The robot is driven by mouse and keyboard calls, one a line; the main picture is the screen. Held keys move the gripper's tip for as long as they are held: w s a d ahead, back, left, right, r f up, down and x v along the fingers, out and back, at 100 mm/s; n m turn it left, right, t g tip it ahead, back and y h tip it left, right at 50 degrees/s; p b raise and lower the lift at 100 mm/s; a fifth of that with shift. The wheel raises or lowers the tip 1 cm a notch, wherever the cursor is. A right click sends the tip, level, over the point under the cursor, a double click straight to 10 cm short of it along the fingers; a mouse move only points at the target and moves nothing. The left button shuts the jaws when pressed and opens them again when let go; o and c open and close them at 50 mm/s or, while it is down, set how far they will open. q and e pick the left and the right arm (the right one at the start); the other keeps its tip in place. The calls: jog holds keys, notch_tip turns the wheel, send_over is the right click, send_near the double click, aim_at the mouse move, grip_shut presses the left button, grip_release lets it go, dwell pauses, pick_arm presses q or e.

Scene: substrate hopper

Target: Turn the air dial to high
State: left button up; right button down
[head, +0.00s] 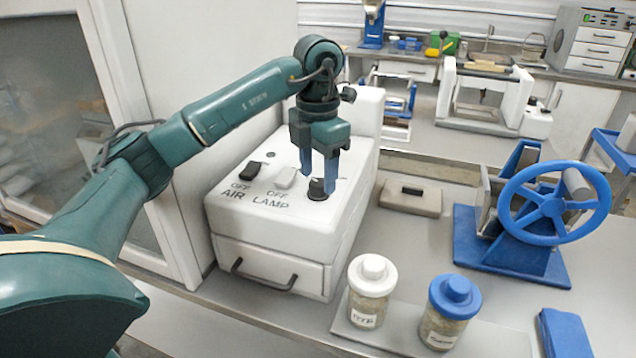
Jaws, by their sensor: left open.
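The white control box (300,222) stands on the bench at centre left, with a sloped top. A black round dial (316,190) sits at the right of that top, its label and pointer not readable. My left gripper (318,182) points down at it, open, with one blue fingertip on each side of the dial in the picture. I cannot tell whether the fingers touch it. A black switch (247,170) marked OFF and AIR is at the left of the panel. A pale switch (286,177) marked OFF and LAMP is between. My right gripper is not in view.
A jar with a white lid (371,290) and one with a blue lid (449,310) stand in front at the right. A blue handwheel device (553,203) is at right. A grey block (411,198) lies beside the box. The box has a handled drawer (268,264).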

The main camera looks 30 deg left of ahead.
pick_arm(q)
notch_tip(320, 180, down, 2)
jog(key=shift+f, duration=0.1)
jog(key=shift+c, duration=0.5)
jog(key=shift+c, duration=0.7)
jog(key=c, duration=0.7)
jog(key=shift+c, duration=0.2)
